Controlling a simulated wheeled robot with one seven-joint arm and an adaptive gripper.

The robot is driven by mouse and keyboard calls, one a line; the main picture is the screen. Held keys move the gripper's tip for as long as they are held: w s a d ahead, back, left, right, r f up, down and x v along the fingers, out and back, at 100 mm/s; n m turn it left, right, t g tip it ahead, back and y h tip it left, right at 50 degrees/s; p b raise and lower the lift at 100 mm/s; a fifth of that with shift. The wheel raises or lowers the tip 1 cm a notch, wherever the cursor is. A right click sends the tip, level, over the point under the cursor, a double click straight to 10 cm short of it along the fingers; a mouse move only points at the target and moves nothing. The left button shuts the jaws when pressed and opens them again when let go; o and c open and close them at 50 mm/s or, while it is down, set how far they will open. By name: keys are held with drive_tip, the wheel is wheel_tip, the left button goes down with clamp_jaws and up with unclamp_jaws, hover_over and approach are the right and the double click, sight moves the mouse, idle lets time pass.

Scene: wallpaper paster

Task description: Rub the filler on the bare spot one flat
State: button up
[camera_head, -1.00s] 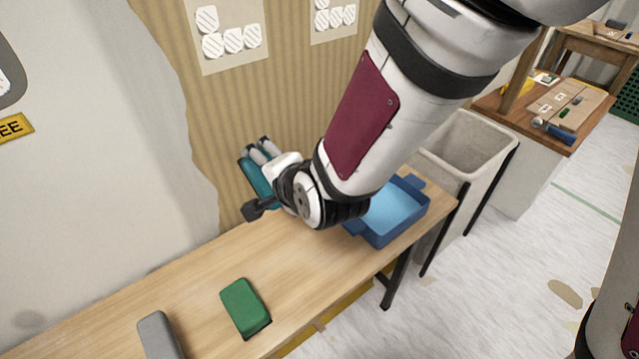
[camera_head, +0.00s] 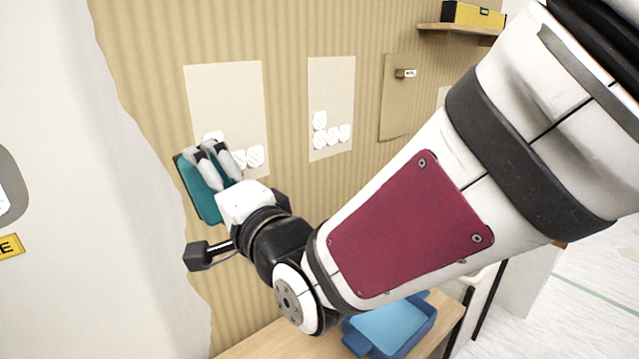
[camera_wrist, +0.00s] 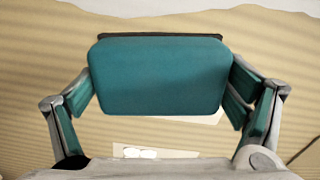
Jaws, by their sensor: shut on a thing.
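My gripper (camera_head: 208,160) is shut on a teal block (camera_head: 196,192), raised in front of the striped wall. The block fills the middle of the wrist view (camera_wrist: 158,75), held between the two fingers. The left pale bare spot (camera_head: 225,88) has white hatched filler dabs (camera_head: 255,156) along its lower part, partly hidden by my gripper. Whether the block touches the wall is not clear. In the wrist view, a pale patch (camera_wrist: 215,118) shows just past the block's edge, and another (camera_wrist: 185,152) with white dabs shows lower down.
A second pale patch (camera_head: 331,85) with several dabs is to the right, then a tan panel (camera_head: 395,105). A blue tray (camera_head: 428,318) stands on the wooden table (camera_head: 262,346) below. A shelf (camera_head: 465,33) is at upper right.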

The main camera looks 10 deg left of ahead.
sight(274, 141)
drive_tip(key=b+x, duration=0.2)
drive_tip(key=x, duration=0.4)
drive_tip(key=shift+a+b, duration=0.2)
drive_tip(key=shift+b, duration=0.15)
drive_tip(key=shift+x, duration=1.35)
idle(1.7)
drive_tip(key=shift+w+d, duration=0.1)
drive_tip(key=shift+d, duration=0.05)
idle(0.7)
drive_tip(key=shift+w+d, duration=1.55)
drive_tip(key=shift+w, duration=0.3)
drive_tip(key=shift+w+d, duration=1.55)
drive_tip(key=shift+w, duration=0.25)
drive_tip(key=shift+w+d, duration=1.55)
drive_tip(key=shift+w, duration=0.3)
drive_tip(key=shift+w+d, duration=1.1)
drive_tip(key=shift+w, duration=0.2)
